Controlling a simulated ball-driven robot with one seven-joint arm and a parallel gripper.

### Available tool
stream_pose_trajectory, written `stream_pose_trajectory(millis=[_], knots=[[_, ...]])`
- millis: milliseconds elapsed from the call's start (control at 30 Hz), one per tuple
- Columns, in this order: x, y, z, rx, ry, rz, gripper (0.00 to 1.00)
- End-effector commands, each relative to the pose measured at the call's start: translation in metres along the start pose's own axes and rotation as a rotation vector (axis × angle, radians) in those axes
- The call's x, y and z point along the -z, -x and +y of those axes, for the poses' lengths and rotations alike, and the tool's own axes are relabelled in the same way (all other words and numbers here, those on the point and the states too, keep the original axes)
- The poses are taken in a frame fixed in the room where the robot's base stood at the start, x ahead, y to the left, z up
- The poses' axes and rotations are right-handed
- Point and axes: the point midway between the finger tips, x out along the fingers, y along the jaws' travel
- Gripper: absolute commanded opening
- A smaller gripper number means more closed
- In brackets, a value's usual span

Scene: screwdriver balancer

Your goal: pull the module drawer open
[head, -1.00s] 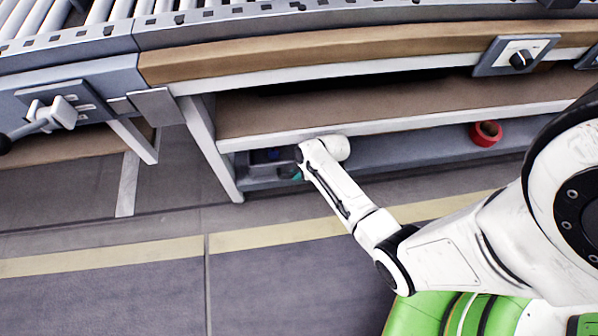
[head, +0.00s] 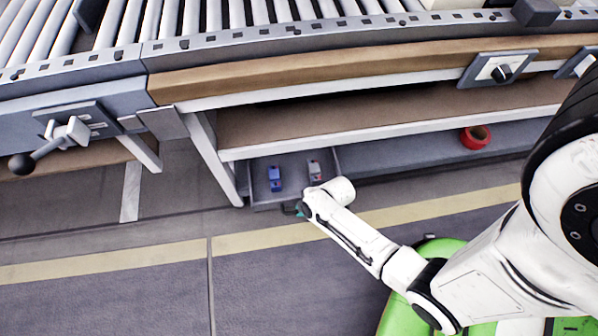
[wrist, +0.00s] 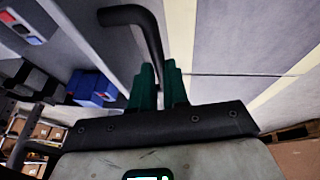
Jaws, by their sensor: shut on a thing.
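The module drawer (head: 262,200) is a grey tray under the lower shelf, pulled partly out so its inside shows. A blue module (head: 274,178) and a grey module with a red mark (head: 314,171) stand in it. My gripper (head: 301,209) is at the drawer's front, mostly hidden by my wrist. In the wrist view, the green fingers of my gripper (wrist: 158,82) are closed around the drawer's dark bar handle (wrist: 146,30). The blue module (wrist: 94,87) and the grey and red module (wrist: 28,27) show at the left there.
A red tape roll (head: 475,137) lies on the shelf right of the drawer. A lever with a black knob (head: 22,165) juts out at the left. A roller conveyor (head: 250,20) runs above. The floor (head: 130,290) in front is clear.

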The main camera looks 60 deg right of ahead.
Motion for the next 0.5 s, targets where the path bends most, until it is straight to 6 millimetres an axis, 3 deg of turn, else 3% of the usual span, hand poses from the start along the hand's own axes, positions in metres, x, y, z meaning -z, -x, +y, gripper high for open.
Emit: stream_pose_trajectory(millis=[33,200,500], knots=[[0.002,0.007,-0.017,0.008,0.005,-0.002,0.00],[0.005,0.014,-0.061,0.006,0.005,-0.002,0.00],[0.010,0.022,-0.118,0.002,0.001,-0.001,0.00]])
